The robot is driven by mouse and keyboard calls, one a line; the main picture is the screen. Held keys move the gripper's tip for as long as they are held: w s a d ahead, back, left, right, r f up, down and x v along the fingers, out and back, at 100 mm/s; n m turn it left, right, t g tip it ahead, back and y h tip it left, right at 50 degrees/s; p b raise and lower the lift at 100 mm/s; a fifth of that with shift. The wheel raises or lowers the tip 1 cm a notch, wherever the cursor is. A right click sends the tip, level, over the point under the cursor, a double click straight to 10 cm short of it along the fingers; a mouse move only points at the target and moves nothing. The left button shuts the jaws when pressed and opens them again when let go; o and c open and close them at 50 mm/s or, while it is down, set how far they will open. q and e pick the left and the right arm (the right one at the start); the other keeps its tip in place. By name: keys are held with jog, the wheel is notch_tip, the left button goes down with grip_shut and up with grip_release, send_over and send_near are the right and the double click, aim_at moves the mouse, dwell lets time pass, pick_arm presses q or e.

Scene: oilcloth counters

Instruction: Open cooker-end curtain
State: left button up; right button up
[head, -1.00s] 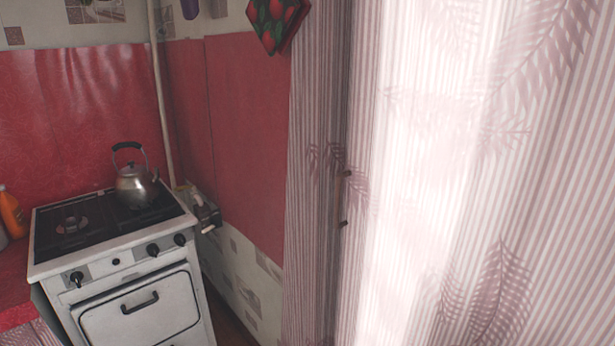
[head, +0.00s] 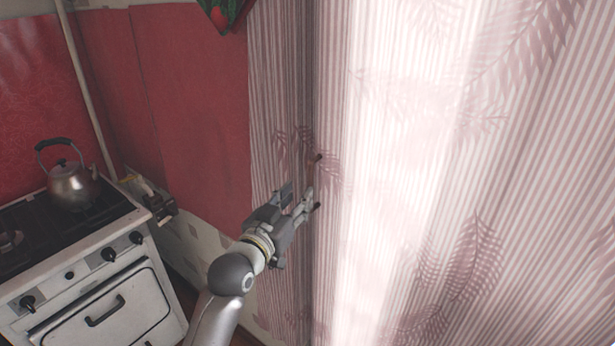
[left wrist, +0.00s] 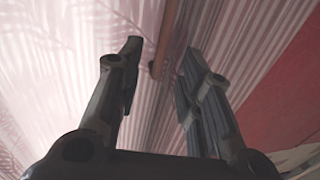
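The cooker-end curtain (head: 420,180) is pale with pink stripes and leaf prints, and hangs across the right of the head view. My right gripper is not in view.
A white cooker (head: 95,290) stands at the left with a metal kettle (head: 72,185) on top. A red wall panel (head: 195,110) lies between cooker and curtain. A pipe tap (head: 160,205) juts out near the cooker's right back corner. A red-patterned item (head: 224,12) hangs at the top.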

aim_at(309, 182)
pick_arm(q)
jog(key=p+x, duration=0.1)
jog(key=x, duration=0.6)
jog(key=shift+w, duration=0.1)
jog(key=shift+w+d+f+p, duration=0.1)
jog(key=shift+w+d+p, duration=0.05)
jog(key=shift+w+p, duration=0.2)
jog(key=shift+w, duration=0.15)
jog(key=c, duration=0.7)
grip_shut()
